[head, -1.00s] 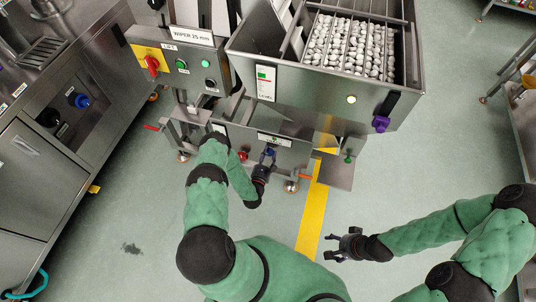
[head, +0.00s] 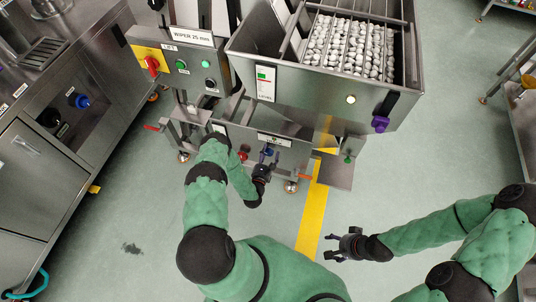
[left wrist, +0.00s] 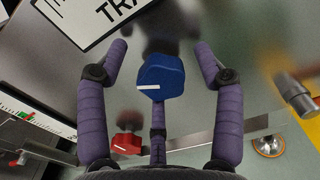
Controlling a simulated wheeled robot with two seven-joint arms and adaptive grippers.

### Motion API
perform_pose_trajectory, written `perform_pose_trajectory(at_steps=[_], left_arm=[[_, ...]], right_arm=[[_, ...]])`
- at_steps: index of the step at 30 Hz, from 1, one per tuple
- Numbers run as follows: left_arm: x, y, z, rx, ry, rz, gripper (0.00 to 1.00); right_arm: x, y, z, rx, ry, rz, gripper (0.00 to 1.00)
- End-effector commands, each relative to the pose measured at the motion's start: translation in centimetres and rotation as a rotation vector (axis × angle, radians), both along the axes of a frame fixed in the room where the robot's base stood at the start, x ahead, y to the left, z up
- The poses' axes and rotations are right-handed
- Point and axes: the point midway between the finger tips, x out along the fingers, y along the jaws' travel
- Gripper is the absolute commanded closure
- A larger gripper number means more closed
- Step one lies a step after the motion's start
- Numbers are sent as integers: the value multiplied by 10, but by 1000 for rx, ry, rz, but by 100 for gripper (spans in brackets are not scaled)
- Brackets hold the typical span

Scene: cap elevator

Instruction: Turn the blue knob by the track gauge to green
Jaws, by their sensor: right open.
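The blue knob (left wrist: 160,77) is in the upper middle of the left wrist view, with a white line on its face lying nearly level. It is small in the head view (head: 268,151), low on the hopper machine's front. My left gripper (head: 265,162) is just in front of it. In the left wrist view its purple fingers (left wrist: 161,62) are spread apart on both sides of the knob, with gaps. The track gauge (left wrist: 35,119) is at left, with a scale, a green band and a red pointer near its lower end. My right gripper (head: 337,245) is open and empty over the floor.
A red knob (left wrist: 126,145) sits below left of the blue one, and an orange-ended fitting (left wrist: 298,96) is at right. A label reading "TRA" (left wrist: 90,15) is above. The hopper (head: 320,85) overhangs the area. Floor around the right gripper is free.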

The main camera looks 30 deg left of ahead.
Motion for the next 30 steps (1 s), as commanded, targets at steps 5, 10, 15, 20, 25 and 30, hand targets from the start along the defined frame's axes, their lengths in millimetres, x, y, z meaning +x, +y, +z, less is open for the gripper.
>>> perform_pose_trajectory(at_steps=[5,10,15,20,25,30], left_arm=[[-1,0,-1,-1,4,2,32],[-13,-2,-3,-3,6,2,32],[-43,-9,-3,-5,8,4,32],[-74,-16,-3,-4,8,4,32],[-100,-22,-3,-2,5,3,32],[-114,-26,-2,-1,2,2,32]], right_arm=[[0,0,0,0,0,0,32],[0,0,0,0,0,0,32],[0,0,0,0,0,0,32],[0,0,0,0,0,0,32],[0,0,0,0,0,0,32],[0,0,0,0,0,0,32]])
